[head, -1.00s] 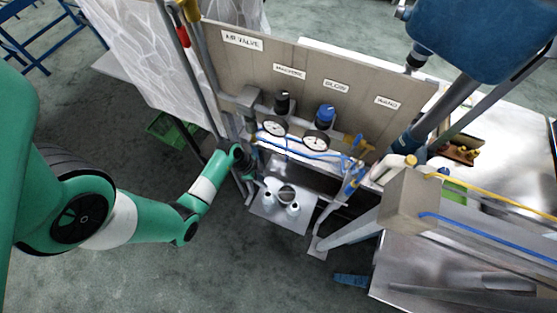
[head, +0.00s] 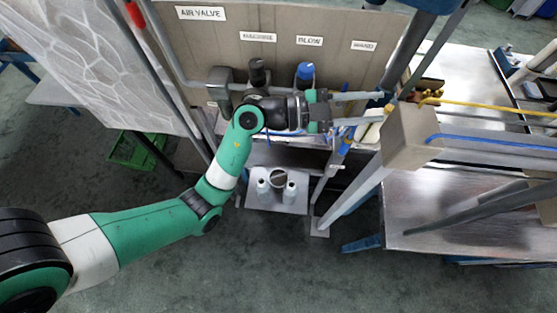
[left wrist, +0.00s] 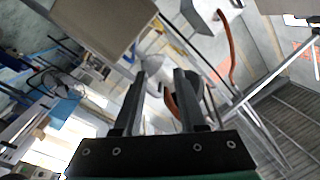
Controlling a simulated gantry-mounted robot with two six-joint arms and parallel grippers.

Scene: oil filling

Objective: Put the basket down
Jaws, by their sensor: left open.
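My left gripper (head: 362,108) is stretched out in front of the labelled valve panel (head: 290,60). Its two fingers are apart, and I see nothing held between them. In the left wrist view the fingers (left wrist: 160,78) are also apart, with a white shape behind them that I cannot identify. A green crate (head: 128,150), the only basket-like thing I can make out, is at the left by the floor, partly hidden by the panel's frame. It is well away from the left gripper. My right gripper is not in view.
White bottles (head: 290,190) stand on a small metal plate (head: 276,206) below the gripper. A blue knob (head: 305,72) and a black knob (head: 258,72) are close by. A beige block (head: 412,135) on a slanted post stands at the right. A metal table (head: 440,210) has bare surface.

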